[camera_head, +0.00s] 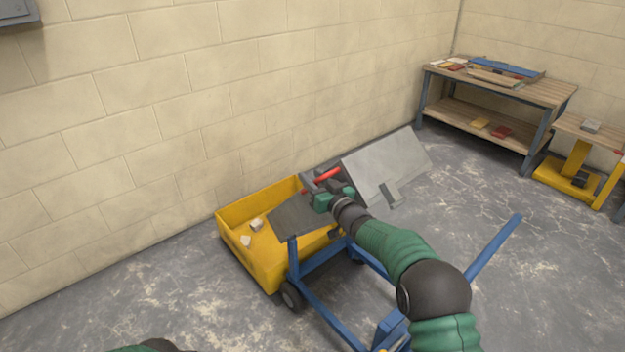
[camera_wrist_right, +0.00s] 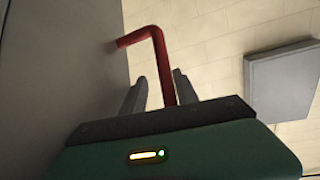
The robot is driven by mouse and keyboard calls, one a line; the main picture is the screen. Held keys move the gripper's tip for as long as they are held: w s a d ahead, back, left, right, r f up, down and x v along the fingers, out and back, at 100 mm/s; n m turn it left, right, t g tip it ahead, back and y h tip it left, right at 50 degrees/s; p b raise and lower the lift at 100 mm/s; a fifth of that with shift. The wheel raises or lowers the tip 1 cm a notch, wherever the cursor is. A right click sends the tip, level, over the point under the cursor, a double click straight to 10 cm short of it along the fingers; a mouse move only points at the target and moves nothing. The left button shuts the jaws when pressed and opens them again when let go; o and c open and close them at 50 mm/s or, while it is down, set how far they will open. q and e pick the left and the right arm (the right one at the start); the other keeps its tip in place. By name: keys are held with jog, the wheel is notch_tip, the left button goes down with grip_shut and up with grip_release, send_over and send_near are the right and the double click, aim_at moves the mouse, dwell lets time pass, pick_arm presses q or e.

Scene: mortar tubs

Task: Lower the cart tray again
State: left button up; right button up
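The blue cart (camera_head: 325,310) stands on the floor with its grey tray (camera_head: 385,165) tipped steeply, the lower end over a yellow tub (camera_head: 270,262). A red bent handle (camera_head: 322,178) sticks out from the tray; it also shows in the right wrist view (camera_wrist_right: 158,55). My right gripper (camera_head: 318,187) is at this handle. In the wrist view its two fingers (camera_wrist_right: 160,92) stand apart, with the red bar between them, nearer the right finger and with a gap on the left. My left gripper is out of view; only a bit of green arm shows at the bottom edge.
The yellow tub is close to the block wall and holds a few pale lumps (camera_head: 256,224). A workbench (camera_head: 540,92) with tools and small blocks stands at the back right. A yellow stand (camera_head: 572,182) is beside it. The floor right of the cart is clear.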

jog(key=shift+a, duration=0.7)
jog(key=c, duration=0.6)
jog(key=shift+a, duration=0.1)
grip_shut()
jog(key=shift+d, duration=0.3)
jog(key=shift+r, duration=0.1)
